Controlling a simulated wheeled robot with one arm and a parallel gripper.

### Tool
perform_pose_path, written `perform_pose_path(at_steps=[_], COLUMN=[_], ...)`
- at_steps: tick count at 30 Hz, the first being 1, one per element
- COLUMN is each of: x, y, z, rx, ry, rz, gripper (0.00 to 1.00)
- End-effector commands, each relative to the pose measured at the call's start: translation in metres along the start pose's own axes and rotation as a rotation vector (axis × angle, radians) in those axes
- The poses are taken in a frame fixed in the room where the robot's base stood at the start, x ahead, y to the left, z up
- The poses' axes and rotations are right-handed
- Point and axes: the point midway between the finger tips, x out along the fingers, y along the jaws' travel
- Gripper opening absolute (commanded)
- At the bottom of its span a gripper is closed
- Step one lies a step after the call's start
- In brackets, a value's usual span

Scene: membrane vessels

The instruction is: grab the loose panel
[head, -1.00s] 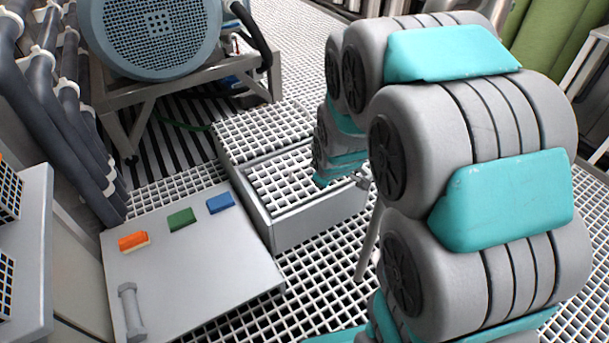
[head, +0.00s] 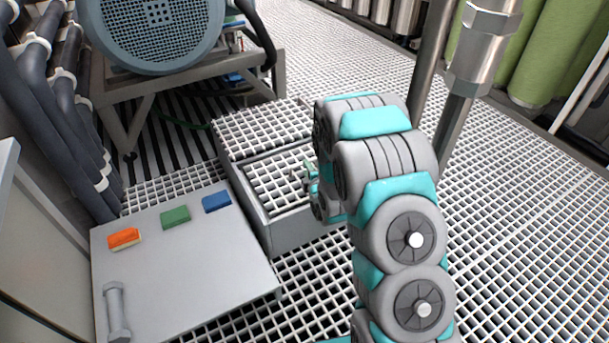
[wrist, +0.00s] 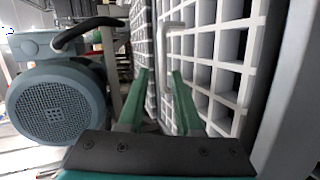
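A light grey grating panel (head: 282,186) lies in the top of a low grey box, in front of a second grating section (head: 262,130). I take it as the loose panel, but cannot confirm that it is loose. In the wrist view the grating (wrist: 215,65) fills the right side, and a pale bar like a handle (wrist: 174,28) stands by it. My gripper (wrist: 160,75) is open, its two green fingers apart near the bar. I cannot tell whether they touch it. In the head view my gripper (head: 311,181) is small, at the panel's right edge, partly hidden by my arm.
A grey tabletop (head: 190,270) at lower left carries orange (head: 124,238), green (head: 175,216) and blue (head: 216,201) blocks and a grey dumbbell-shaped piece (head: 116,312). A blue-grey motor (head: 155,30) on a frame stands behind. Metal pipes (head: 455,90) rise behind my arm. Grated floor at right is open.

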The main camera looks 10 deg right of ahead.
Motion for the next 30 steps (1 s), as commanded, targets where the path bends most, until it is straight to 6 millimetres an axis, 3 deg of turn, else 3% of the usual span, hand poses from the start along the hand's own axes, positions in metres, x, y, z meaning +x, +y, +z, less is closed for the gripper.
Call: perform_pose_path(at_steps=[10,18,26,30], x=[0.027,0.061,0.065,0.065], y=[-0.004,-0.004,-0.004,-0.003], z=[0.002,0.004,0.005,0.005], rx=[0.004,0.003,0.002,0.002], ry=[-0.001,-0.001,-0.001,-0.001], rz=[-0.003,-0.002,-0.002,-0.002], gripper=[0.34,0.34,0.34,0.20])
